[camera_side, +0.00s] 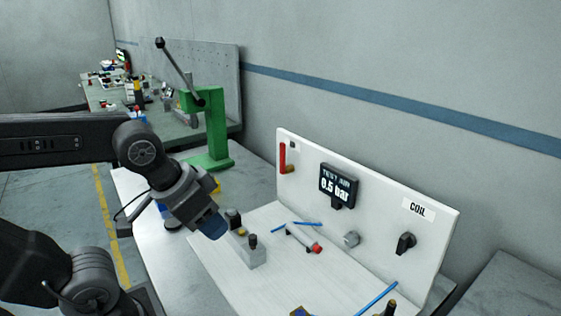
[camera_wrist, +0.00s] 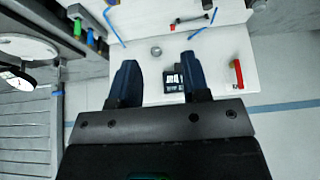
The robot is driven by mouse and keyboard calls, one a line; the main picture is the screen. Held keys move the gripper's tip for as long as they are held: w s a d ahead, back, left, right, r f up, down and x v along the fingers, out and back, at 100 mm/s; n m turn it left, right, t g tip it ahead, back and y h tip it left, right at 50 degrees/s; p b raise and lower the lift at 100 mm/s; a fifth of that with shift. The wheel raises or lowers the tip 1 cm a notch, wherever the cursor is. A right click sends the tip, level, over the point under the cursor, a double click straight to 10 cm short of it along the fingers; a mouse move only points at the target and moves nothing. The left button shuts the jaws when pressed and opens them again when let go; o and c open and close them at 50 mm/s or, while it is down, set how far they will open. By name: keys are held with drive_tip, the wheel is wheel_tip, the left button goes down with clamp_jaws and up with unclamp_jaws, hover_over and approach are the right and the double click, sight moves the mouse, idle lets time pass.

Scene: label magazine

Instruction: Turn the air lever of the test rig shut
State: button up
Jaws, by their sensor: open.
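The red air lever (camera_side: 283,157) is on the upper left of the white upright panel (camera_side: 376,232). Its bar stands upright, with a brass-coloured valve part at its lower end. In the wrist view the lever (camera_wrist: 239,75) lies to the right of my fingers, apart from them. My gripper (camera_side: 212,225) is left of the panel in the side view, tilted down over the bench. Its blue fingers (camera_wrist: 158,75) are open with nothing between them. The dark display (camera_side: 338,185) reads "TEST AIR 0.5 bar" and shows just beyond the right finger in the wrist view (camera_wrist: 174,82).
A black knob (camera_side: 405,243) sits under a "COIL" label on the panel. On the white base are a grey block (camera_side: 247,250), a cylinder with a red end (camera_side: 303,238) and blue tubes. A green lever press (camera_side: 212,130) stands behind. The space before the lever looks clear.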

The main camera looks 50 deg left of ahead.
drive_tip(key=w+a+n+t+y, duration=0.2)
drive_tip(key=w+a+t+y, duration=0.3)
drive_tip(key=w+a, duration=0.85)
drive_tip(key=m+t+h, duration=0.2)
drive_tip(key=t+h, duration=0.3)
drive_tip(key=t, duration=0.2)
approach(281, 150)
drive_tip(key=w, duration=1)
drive_tip(key=shift+w+f, duration=0.15)
drive_tip(key=shift+w, duration=0.15)
clamp_jaws()
